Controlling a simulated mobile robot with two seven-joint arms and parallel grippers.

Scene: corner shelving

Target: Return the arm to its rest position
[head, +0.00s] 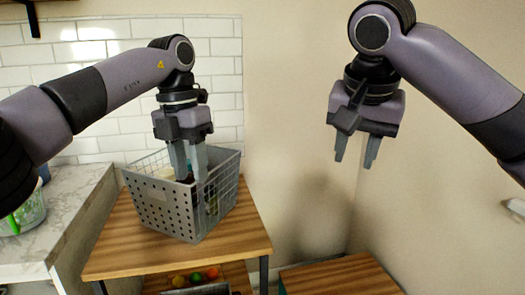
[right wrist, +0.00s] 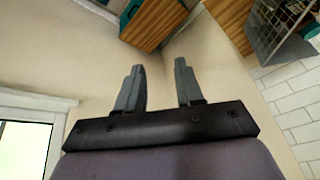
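My left gripper (head: 190,172) points down into a grey basket (head: 160,208) on a wooden shelf top. Its two fingers are apart, with the tips at or below the basket's rim. A dark item shows close behind or between the fingertips; I cannot tell whether they touch it. My right gripper (head: 356,155) hangs in free air at the right, pointing down, fingers apart and nothing between them. In the right wrist view, the right gripper (right wrist: 158,85) also shows open and empty.
The wooden shelf top (head: 245,240) carries the basket, with colourful round items (head: 196,275) on a level below. A lower wooden top (head: 340,277) stands at the right. A marble counter (head: 75,195) with a bowl (head: 25,213) is at the left. Walls close the corner behind.

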